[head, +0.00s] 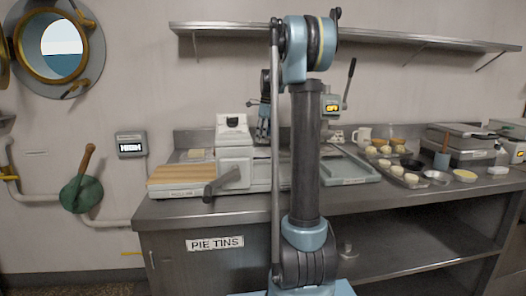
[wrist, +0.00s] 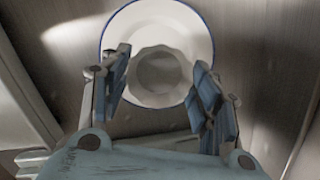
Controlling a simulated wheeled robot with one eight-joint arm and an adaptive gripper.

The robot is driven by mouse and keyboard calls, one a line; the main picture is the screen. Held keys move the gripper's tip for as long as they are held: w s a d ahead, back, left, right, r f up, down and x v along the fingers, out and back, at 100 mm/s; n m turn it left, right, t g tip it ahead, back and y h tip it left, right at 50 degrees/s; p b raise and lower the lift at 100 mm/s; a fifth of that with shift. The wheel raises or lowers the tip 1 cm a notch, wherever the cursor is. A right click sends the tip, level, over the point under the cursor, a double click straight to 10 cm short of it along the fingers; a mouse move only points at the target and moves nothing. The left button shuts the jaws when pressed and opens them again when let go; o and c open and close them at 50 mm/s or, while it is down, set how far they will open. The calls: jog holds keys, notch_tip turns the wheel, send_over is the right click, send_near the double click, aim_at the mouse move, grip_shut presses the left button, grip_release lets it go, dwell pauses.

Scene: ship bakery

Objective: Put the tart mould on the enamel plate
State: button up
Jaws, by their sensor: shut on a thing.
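In the wrist view my gripper (wrist: 162,70) has its two blue-padded fingers on either side of a pale, faceted, round tart mould (wrist: 158,82) and is shut on it. The enamel plate (wrist: 202,34), white with a thin blue rim, lies directly behind the mould in that view. The mould overlaps the plate's middle; I cannot tell whether it touches the plate or is held above it. In the head view my arm covers the middle of the counter, and neither the held mould nor the plate can be made out there.
A steel counter (head: 400,203) runs along the wall. A machine with a wooden board (head: 180,174) stands at the left. A tray of pastries (head: 397,171), a shiny metal dish (head: 437,175) and a hinged appliance (head: 463,146) are at the right. A shelf (head: 420,39) hangs above.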

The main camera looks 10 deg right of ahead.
aim_at(263, 154)
jog(key=shift+a+f, duration=0.1)
jog(key=shift+f, duration=2.85)
jog(key=shift+f, duration=0.1)
jog(key=o, duration=0.8)
jog(key=r, duration=0.4)
jog(key=d+r, duration=0.1)
jog(key=r, duration=0.7)
jog(key=shift+s+d+r, duration=0.1)
jog(key=shift+s+d, duration=0.1)
jog(key=shift+s, duration=0.1)
jog(key=shift+s, duration=0.1)
